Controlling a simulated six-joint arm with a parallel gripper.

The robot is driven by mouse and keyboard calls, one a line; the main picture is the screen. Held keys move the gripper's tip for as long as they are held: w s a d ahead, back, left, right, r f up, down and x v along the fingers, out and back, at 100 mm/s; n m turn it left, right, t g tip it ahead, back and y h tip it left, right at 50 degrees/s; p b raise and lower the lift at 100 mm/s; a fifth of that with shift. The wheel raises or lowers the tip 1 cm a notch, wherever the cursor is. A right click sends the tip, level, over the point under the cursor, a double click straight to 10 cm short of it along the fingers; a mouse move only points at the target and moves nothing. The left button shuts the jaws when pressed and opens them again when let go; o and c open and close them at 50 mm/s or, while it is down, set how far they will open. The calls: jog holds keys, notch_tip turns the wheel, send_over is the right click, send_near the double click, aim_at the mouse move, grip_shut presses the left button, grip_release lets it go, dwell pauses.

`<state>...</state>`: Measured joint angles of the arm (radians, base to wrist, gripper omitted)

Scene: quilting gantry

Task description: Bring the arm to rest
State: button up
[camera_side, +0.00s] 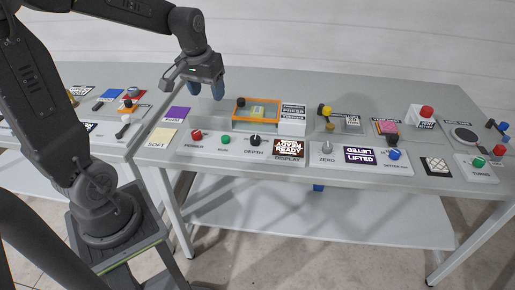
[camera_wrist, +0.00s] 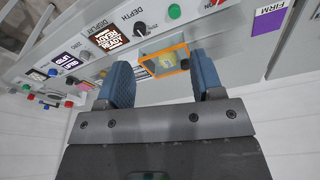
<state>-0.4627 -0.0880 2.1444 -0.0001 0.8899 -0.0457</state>
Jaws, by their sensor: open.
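My gripper (camera_side: 206,90) hangs from my wrist above the back left part of the grey table (camera_side: 240,95), left of the orange-framed press (camera_side: 257,112). Its two blue fingers are apart and nothing is between them. In the wrist view my gripper (camera_wrist: 163,85) shows both fingers spread, with the orange-framed press (camera_wrist: 165,62) beyond the gap. The fingers appear clear of the table and of the press.
A purple FIRM card (camera_side: 177,114) and a SOFT card (camera_side: 160,137) lie left of the press. A front panel holds a red button (camera_side: 196,135), a green button (camera_side: 226,139), a DEPTH knob (camera_side: 255,140) and a display (camera_side: 289,148). Several stations fill the right side.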

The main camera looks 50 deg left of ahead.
jog(key=s+d+r+m+t, duration=0.1)
jog(key=s+d+r+m, duration=0.1)
jog(key=s+d, duration=0.3)
jog(key=s+d+r+m+t+h, duration=0.1)
jog(key=s+d+r+m+t, duration=0.1)
jog(key=s+d, duration=0.4)
jog(key=d+m, duration=0.1)
jog(key=d, duration=0.3)
jog(key=shift+s+d+r+m+t, duration=0.2)
jog(key=shift+m+t, duration=0.1)
jog(key=shift+m, duration=0.1)
jog(key=shift+c, duration=0.2)
